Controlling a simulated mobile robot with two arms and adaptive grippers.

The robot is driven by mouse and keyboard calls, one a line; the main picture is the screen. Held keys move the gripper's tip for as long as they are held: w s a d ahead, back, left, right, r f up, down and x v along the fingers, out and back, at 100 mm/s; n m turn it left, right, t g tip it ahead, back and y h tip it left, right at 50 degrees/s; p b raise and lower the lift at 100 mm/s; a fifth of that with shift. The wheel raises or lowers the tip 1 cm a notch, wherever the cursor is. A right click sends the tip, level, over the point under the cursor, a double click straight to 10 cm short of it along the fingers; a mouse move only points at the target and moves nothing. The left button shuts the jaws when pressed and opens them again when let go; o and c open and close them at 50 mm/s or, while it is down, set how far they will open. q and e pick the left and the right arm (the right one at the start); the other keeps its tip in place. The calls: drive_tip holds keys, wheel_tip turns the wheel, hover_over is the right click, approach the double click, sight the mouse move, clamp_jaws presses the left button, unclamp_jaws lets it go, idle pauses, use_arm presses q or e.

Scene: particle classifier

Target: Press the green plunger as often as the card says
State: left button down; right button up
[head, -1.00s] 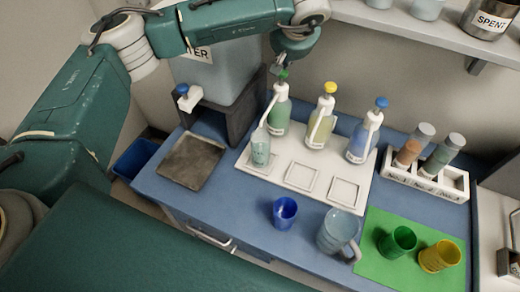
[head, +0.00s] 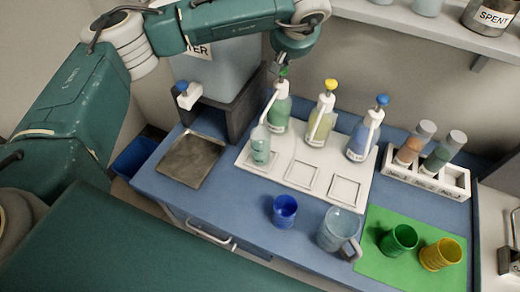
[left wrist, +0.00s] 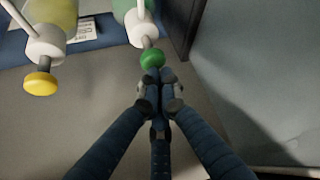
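The green plunger (head: 283,71) tops a pump bottle with pale green contents (head: 279,110), leftmost of three bottles on a white tray (head: 324,203). My left gripper (head: 281,66) is right at the plunger. In the left wrist view its fingertips (left wrist: 160,80) are together, with nothing seen between them, close beside or touching the green knob (left wrist: 152,58); I cannot tell which. A clear cup (head: 260,150) stands under the green bottle's spout. I cannot make out a card with a readable number. My right gripper is not in view.
Yellow-topped (head: 330,85) and blue-topped (head: 382,100) pump bottles stand to the right. A vial rack (head: 455,189), blue cup (head: 285,212), clear mug (head: 335,230) and green mat (head: 372,270) with two cups share the blue counter. A water tank (head: 215,75) is behind at left.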

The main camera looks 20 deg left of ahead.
use_arm(q)
drive_tip(key=shift+f+b, duration=0.95)
drive_tip(key=shift+f, duration=0.4)
drive_tip(key=shift+r+p, duration=0.9)
drive_tip(key=shift+r, duration=0.9)
drive_tip(key=shift+r+p, duration=1.4)
drive_tip(key=shift+r, duration=1.2)
drive_tip(key=shift+f, duration=0.15)
